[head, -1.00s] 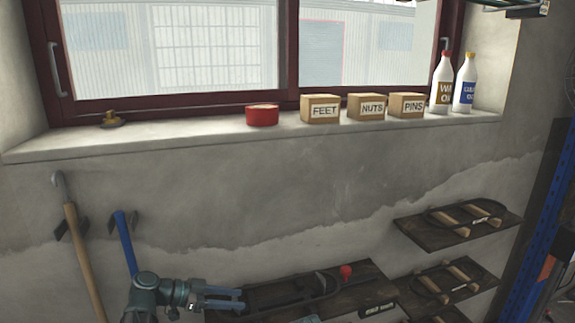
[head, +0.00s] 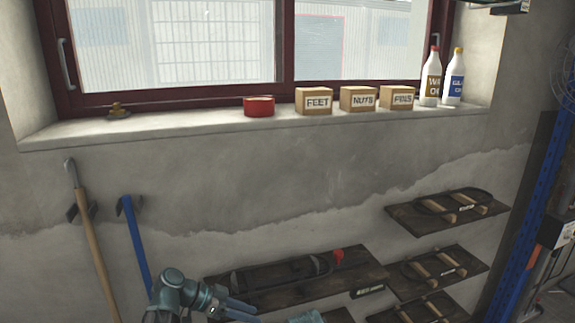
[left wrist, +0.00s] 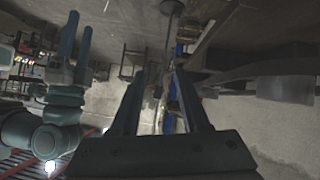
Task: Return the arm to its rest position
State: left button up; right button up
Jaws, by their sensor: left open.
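My left gripper (head: 248,311) is at the bottom of the head view, in front of the lower wall, its teal arm coming in from the left. Its dark fingers (left wrist: 160,88) stand apart in the left wrist view, with nothing between them. A second gripper with blue fingers (left wrist: 75,48), my right one, shows at the left of that view. Its fingers stand apart and look empty. In the head view only a teal piece (head: 306,316) shows at the bottom edge, probably of my right arm.
Dark wooden boards (head: 290,283) with belts and pegs hang on the wall close behind my left gripper. A blue-handled tool (head: 137,245) and a wooden-handled one (head: 93,250) hang at left. The window sill (head: 200,122) holds boxes, bottles and a red tin.

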pick_arm(q)
jog(key=s+d+f+n+g+y, duration=0.1)
jog(key=s+d+f+n+y, duration=0.1)
jog(key=s+f+n+y, duration=0.2)
jog(key=s+d+f+n+g+y, duration=0.1)
jog(key=s+f+n+y, duration=0.3)
jog(key=s+y, duration=0.4)
jog(key=shift+s+d+f+n, duration=0.4)
jog(key=shift+s+d+f, duration=0.25)
jog(key=shift+s, duration=0.6)
